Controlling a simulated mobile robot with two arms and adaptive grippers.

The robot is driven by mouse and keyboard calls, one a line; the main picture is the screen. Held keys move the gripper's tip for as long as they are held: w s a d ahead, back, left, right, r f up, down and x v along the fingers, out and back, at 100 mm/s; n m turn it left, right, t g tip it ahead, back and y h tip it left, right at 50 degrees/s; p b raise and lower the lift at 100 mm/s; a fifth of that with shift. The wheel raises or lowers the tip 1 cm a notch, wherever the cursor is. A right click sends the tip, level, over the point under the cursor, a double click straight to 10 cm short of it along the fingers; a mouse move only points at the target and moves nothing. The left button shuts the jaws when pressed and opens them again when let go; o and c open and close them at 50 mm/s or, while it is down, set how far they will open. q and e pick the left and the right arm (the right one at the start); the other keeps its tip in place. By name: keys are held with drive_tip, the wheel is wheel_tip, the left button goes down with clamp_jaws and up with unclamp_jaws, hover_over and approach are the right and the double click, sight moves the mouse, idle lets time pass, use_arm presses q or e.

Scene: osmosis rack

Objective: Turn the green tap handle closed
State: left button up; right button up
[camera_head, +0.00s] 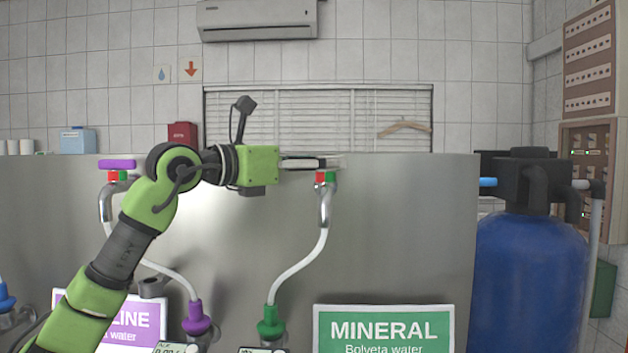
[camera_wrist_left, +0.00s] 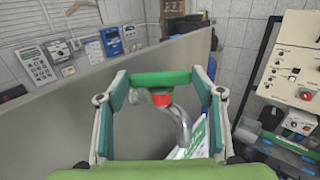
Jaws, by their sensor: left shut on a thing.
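The green tap handle (camera_wrist_left: 162,79) lies crosswise between the two fingers of my left gripper in the left wrist view, above a red collar (camera_wrist_left: 161,98) and the metal tap (camera_wrist_left: 182,125). My left gripper (camera_wrist_left: 160,82) is shut on the handle's ends. In the head view my left gripper (camera_head: 325,161) reaches in from the left, level, at the top of the mineral tap (camera_head: 326,200). Its fingers hide the handle there; only the red and green collar (camera_head: 325,177) shows below them. My right gripper is in neither view.
A grey metal panel (camera_head: 400,235) stands behind the taps. A purple-handled tap (camera_head: 117,164) is at left, near my arm. A white hose leads to a green fitting (camera_head: 270,322). A green MINERAL sign (camera_head: 384,330) and a blue tank (camera_head: 528,270) are at right.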

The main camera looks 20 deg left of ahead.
use_arm(q)
drive_tip(key=n+t+y+b, duration=0.1)
drive_tip(key=y+b, duration=0.1)
drive_tip(key=d+n+t+y+b, duration=0.1)
drive_tip(key=n+y, duration=0.1)
drive_tip(key=y, duration=0.1)
drive_tip(key=n+y+b, duration=0.2)
drive_tip(key=y, duration=0.1)
drive_tip(key=shift+s+d+f+t+b, duration=0.15)
drive_tip(key=shift+s+d+t+b, duration=0.1)
drive_tip(key=shift+t+b, duration=0.15)
drive_tip(key=n+y+b, duration=0.1)
drive_tip(key=n+y, duration=0.1)
drive_tip(key=y, duration=0.1)
drive_tip(key=shift+d+n+y, duration=0.15)
drive_tip(key=shift+n+y, duration=0.25)
drive_tip(key=shift+d+n+g+y+b, duration=0.1)
drive_tip(key=shift+n+g+y+b, duration=0.2)
drive_tip(key=shift+n+y+b, duration=0.8)
drive_tip(key=shift+w+y+p, duration=0.1)
drive_tip(key=shift+y+p, duration=0.3)
drive_tip(key=shift+p, duration=0.1)
drive_tip(key=o, duration=0.8)
drive_tip(key=shift+o, duration=0.2)
drive_tip(key=shift+s+d+r, duration=0.15)
drive_tip(key=shift+s+r, duration=0.05)
drive_tip(key=shift+s, duration=0.2)
drive_tip(key=v, duration=1.1)
